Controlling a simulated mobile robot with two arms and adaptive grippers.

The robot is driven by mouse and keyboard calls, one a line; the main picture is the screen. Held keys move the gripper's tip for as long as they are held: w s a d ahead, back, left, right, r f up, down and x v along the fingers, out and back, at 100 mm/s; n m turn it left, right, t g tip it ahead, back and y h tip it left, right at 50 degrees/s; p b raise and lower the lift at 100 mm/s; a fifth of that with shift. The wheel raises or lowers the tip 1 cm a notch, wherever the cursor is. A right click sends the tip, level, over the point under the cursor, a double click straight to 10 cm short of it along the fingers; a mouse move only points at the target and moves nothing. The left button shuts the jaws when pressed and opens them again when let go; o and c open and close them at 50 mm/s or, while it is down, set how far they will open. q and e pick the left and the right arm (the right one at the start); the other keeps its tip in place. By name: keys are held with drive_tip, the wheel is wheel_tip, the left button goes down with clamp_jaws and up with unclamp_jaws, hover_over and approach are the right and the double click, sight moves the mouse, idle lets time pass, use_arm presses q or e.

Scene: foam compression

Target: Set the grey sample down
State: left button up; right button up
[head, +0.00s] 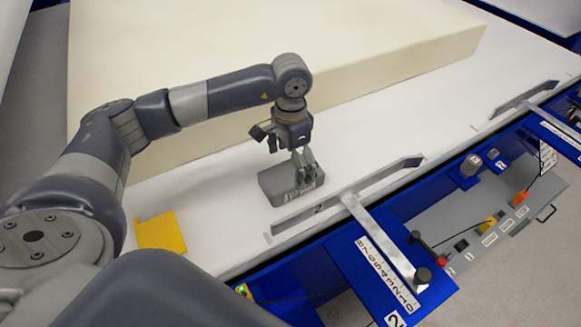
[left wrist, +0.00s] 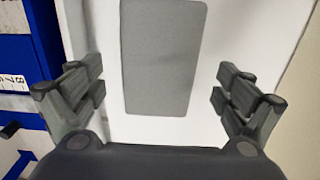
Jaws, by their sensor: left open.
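The grey sample (head: 276,184) is a flat rounded block lying on the white table top, just behind the metal fence. It also shows in the left wrist view (left wrist: 162,60), as a plain grey rectangle between the fingers. My left gripper (head: 303,172) points down over the sample in the head view. In the left wrist view my left gripper (left wrist: 160,95) is open, with its fingers spread wide apart and clear white surface on both sides of the sample. My right gripper is not in view.
A large cream foam block (head: 370,45) fills the back of the table (head: 400,110). A yellow piece (head: 161,232) lies left of the sample. A metal fence (head: 350,193) runs along the front, with a blue ruler plate (head: 345,262). White table is clear to the right.

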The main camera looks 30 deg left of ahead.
sight(291, 172)
use_arm(q)
wheel_tip(291, 172, up, 8)
drive_tip(key=p, duration=0.2)
drive_tip(key=shift+p, duration=0.35)
